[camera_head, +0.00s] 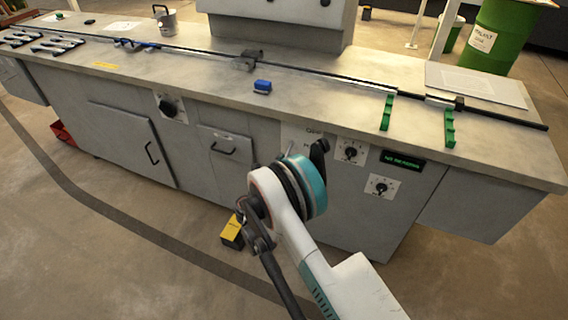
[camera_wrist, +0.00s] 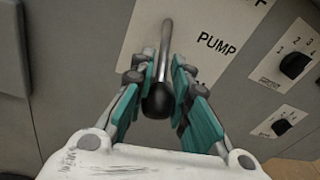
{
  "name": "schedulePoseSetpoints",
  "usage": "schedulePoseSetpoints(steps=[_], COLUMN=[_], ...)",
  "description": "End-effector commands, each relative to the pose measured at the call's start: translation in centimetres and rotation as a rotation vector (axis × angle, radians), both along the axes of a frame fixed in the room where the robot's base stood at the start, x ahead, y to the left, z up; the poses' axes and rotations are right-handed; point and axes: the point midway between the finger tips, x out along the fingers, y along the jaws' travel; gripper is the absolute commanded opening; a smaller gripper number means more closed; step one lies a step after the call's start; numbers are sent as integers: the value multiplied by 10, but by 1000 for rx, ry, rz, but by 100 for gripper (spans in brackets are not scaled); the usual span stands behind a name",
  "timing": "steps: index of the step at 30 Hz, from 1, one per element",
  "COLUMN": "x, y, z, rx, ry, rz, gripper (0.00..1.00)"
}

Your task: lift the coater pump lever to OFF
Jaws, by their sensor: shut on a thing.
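The pump lever, a grey metal shaft with a black ball knob (camera_wrist: 159,100), shows in the middle of the wrist view. Its shaft runs up the picture in front of a pale label plate (camera_wrist: 205,25) reading "PUMP". Part of a word ending in "F" shows at the plate's top edge, and partly hidden lettering sits below "PUMP". My gripper (camera_wrist: 164,70), with teal and dark fingers, is shut on the lever, one finger on each side near the knob. In the head view my arm's wrist covers most of the lever and the plate (camera_head: 299,131).
Rotary knobs (camera_head: 351,152) and a green-lit display (camera_head: 402,160) sit right of the plate on the cabinet front. A cabinet door with a handle (camera_head: 222,146) is to the left. The worktop (camera_head: 200,75) overhangs above. A yellow-black box (camera_head: 233,232) stands on the floor.

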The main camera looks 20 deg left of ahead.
Motion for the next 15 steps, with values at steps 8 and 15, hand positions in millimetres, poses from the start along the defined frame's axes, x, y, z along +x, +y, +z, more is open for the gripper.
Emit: schedulePoseSetpoints(steps=[8, 15], x=[-6, -9], y=[1, 0], z=[22, 42], rx=[17, 35], ry=[190, 414], rz=[1, 0], gripper=[0, 0])
